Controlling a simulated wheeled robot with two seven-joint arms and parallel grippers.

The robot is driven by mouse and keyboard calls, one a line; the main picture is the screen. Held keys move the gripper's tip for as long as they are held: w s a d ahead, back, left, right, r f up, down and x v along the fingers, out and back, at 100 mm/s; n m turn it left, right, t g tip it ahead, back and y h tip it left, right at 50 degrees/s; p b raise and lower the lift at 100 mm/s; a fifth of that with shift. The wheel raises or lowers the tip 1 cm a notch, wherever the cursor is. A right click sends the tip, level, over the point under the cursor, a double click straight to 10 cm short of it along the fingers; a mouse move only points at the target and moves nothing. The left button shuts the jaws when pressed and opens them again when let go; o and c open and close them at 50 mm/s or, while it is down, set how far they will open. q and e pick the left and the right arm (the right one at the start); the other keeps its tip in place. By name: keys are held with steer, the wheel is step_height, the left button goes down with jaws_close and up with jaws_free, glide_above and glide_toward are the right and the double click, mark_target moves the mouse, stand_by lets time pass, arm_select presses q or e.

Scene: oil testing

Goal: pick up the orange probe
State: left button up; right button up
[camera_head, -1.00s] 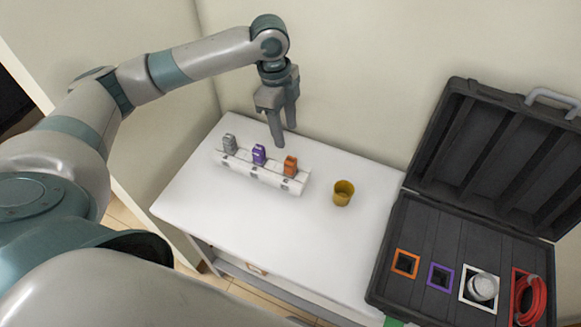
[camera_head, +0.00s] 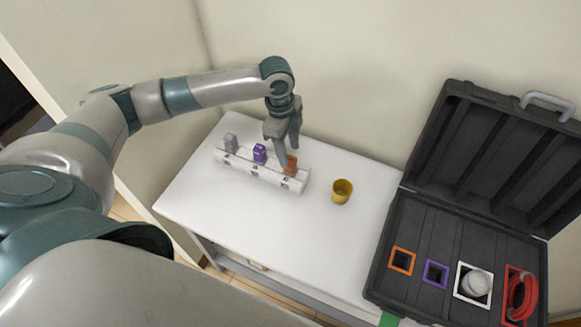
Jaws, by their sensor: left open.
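The orange probe (camera_head: 291,164) stands in the right end of a white rack (camera_head: 240,172) on the white table. A purple probe (camera_head: 260,153) stands in the middle of the rack and a grey probe (camera_head: 231,142) at its left end. My left gripper (camera_head: 286,158) points down at the orange probe, with its fingers open around or just beside it. One finger partly covers the probe, so I cannot tell whether they touch. My right gripper is not in view.
A yellow cup (camera_head: 342,191) stands right of the rack. An open black case (camera_head: 408,226) on the right has orange, purple, white and red framed slots, with a white round item (camera_head: 477,283) and a red coiled cable (camera_head: 522,296). The white table (camera_head: 300,235) is clear in front.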

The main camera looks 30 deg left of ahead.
mark_target(290, 159)
arm_select(q)
steer(key=f, duration=0.1)
steer(key=f+p, duration=0.2)
steer(key=shift+s+d+f, duration=0.3)
steer(key=shift+d+f, duration=0.05)
steer(key=shift+f, duration=0.6)
jaws_close()
